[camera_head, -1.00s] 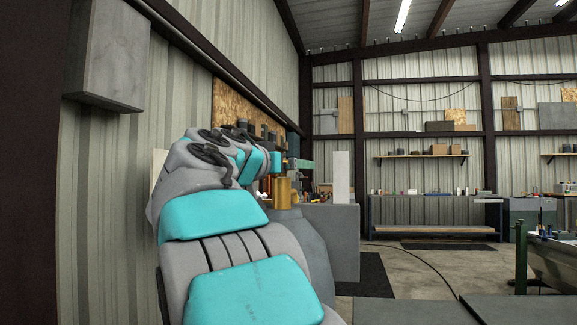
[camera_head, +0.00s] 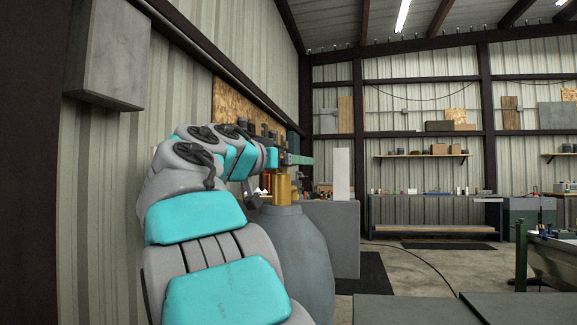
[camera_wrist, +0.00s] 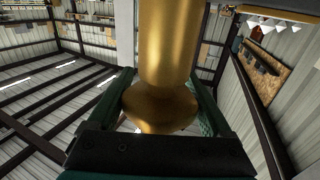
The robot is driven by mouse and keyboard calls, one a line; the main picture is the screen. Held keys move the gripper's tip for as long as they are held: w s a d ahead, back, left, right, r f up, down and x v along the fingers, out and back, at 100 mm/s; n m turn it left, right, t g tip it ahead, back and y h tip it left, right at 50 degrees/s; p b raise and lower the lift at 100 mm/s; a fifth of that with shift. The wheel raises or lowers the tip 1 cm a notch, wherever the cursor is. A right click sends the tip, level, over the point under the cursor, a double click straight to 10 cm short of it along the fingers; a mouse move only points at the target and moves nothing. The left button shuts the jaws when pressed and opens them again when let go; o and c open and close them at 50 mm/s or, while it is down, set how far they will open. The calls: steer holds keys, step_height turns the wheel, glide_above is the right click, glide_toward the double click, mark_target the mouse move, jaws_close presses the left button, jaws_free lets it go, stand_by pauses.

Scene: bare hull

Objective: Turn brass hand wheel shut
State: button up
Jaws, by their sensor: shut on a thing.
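The brass hand wheel (camera_wrist: 160,107) shows in the wrist view as a rounded, flared brass piece below a thick brass cylinder (camera_wrist: 170,40). My gripper (camera_wrist: 158,100) has one green finger on each side of the wheel and is shut on it. In the head view, a brass fitting (camera_head: 282,190) stands upright on top of a grey rounded tank (camera_head: 300,245). The wheel itself cannot be made out clearly in the head view.
A grey block (camera_head: 340,230) with a white upright piece (camera_head: 342,174) stands behind the tank. A corrugated wall with a grey box (camera_head: 108,52) is close on the left.

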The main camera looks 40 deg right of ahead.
steer(key=shift+s+d+r+m+g+h, duration=0.1)
steer(key=shift+m+g+h, duration=0.15)
steer(key=shift+m+g, duration=0.5)
steer(key=shift+s+d+r+m+g+h, duration=0.1)
steer(key=shift+m+g+h, duration=0.25)
steer(key=shift+g, duration=0.7)
steer(key=shift+s+a+m+g, duration=0.1)
steer(key=shift+s+m+g, duration=0.05)
steer(key=shift+m+g, duration=0.15)
steer(key=shift+s+f+m+g+p, duration=0.15)
steer(key=shift+m+g+p, duration=0.4)
steer(key=shift+g, duration=0.35)
steer(key=o, duration=1.2)
steer(key=shift+c, duration=0.2)
steer(key=shift+a, duration=0.1)
steer(key=a, duration=0.7)
steer(key=shift+a, duration=0.35)
steer(key=shift+s, duration=0.1)
